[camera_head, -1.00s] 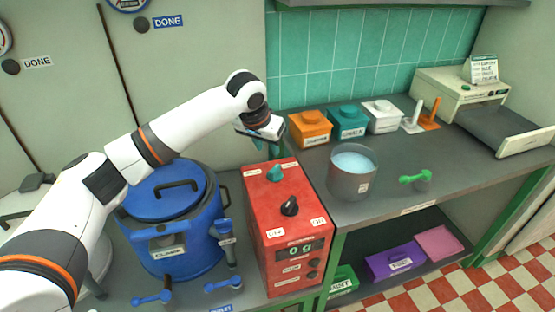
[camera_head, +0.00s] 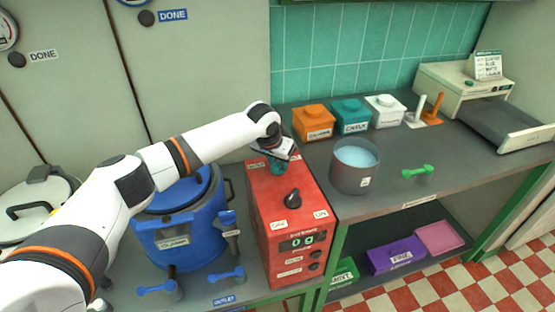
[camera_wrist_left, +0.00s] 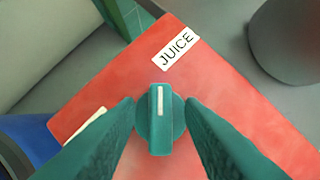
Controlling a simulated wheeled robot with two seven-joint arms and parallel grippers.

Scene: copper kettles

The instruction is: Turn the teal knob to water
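The teal knob (camera_wrist_left: 160,119) sits on top of the red box (camera_head: 298,217). In the left wrist view its white mark points straight up in the picture, to the left of the JUICE label (camera_wrist_left: 175,50). My left gripper (camera_head: 279,164) is down at the knob. Its two teal fingers stand on either side of the knob's grip, with a small gap on each side, so it is open. My right gripper is not in view.
A black knob (camera_head: 293,198) and a display reading 0 g (camera_head: 301,241) are on the red box. A blue pot (camera_head: 178,228) stands left of it. A grey pot of pale blue liquid (camera_head: 355,167) stands to the right, near a green-handled tool (camera_head: 418,171).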

